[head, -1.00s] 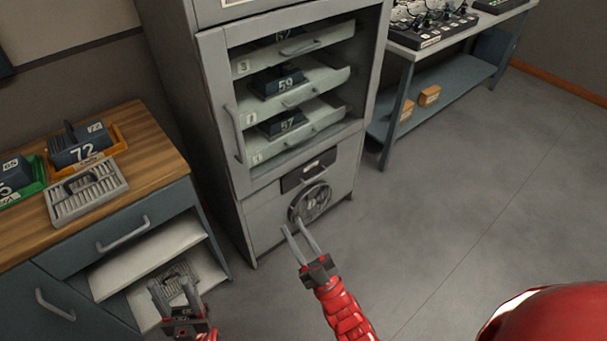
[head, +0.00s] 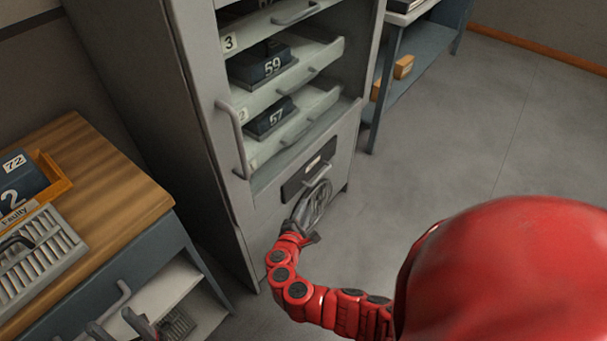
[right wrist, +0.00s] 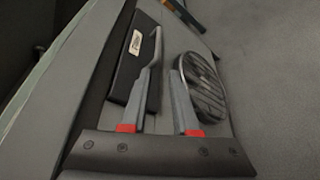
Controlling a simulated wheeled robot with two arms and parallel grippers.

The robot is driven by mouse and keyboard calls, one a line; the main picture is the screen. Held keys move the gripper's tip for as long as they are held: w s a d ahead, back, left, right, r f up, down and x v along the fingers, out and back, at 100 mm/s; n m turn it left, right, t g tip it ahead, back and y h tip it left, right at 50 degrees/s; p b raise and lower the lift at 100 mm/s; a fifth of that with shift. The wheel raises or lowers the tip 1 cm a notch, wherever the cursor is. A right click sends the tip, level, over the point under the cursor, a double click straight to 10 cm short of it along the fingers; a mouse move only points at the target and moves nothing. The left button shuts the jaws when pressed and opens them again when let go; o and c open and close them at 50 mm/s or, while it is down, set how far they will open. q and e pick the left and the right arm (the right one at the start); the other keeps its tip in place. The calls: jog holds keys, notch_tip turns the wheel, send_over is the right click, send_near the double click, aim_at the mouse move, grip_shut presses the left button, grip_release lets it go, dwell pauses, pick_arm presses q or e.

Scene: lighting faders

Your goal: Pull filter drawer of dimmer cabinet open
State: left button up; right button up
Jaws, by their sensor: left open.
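The grey dimmer cabinet (head: 180,120) stands in the middle of the head view. Low on its front is the black filter drawer front (head: 300,180) with a pale label; it looks flush with the panel. It also shows in the right wrist view (right wrist: 126,75). My right gripper (head: 303,228) is at the cabinet's lower front, its fingertips partly hidden in the head view. In the right wrist view it (right wrist: 164,72) is open, one finger over the black front and the other beside the round grille. My left gripper (head: 116,327) is open and empty at the lower left.
The round fan grille (head: 314,204) is just below the drawer front. Above are the cabinet's door handle (head: 232,135) and pulled-out shelves with numbered modules. A wooden-topped bench (head: 95,205) stands at the left, its lower drawer open.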

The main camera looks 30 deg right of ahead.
jog(key=b, duration=0.2)
send_near(320, 177)
jog(key=f+x, duration=0.1)
jog(key=x, duration=0.4)
jog(key=b+x, duration=0.2)
jog(key=x, duration=0.2)
jog(key=shift+w+d+b, duration=0.3)
jog(key=shift+b, duration=0.05)
jog(key=shift+w+d+r+b, duration=0.1)
jog(key=shift+w+d+b, duration=0.2)
jog(key=shift+w+d, duration=0.1)
grip_shut()
dwell(0.8)
